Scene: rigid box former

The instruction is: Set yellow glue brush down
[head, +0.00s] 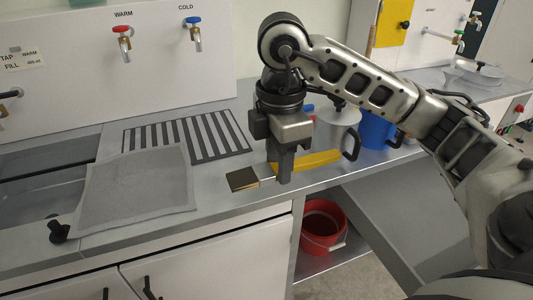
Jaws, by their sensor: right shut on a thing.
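The glue brush has a yellow handle (316,160) and a dark brown bristle head (242,180) with a pale metal band. It lies roughly level at the front edge of the grey counter (215,205), bristles to the left. My right gripper (285,178) points down and is shut on the brush near the lower end of its yellow handle. The fingers hide part of the brush. I cannot tell whether the brush touches the counter. My left gripper is not in the head view.
A striped drain mat (230,133) and a grey cloth (137,190) lie to the left. A metal pot (335,128) and a blue container (375,131) stand close behind the brush on the right. A red bucket (320,222) sits on the shelf below.

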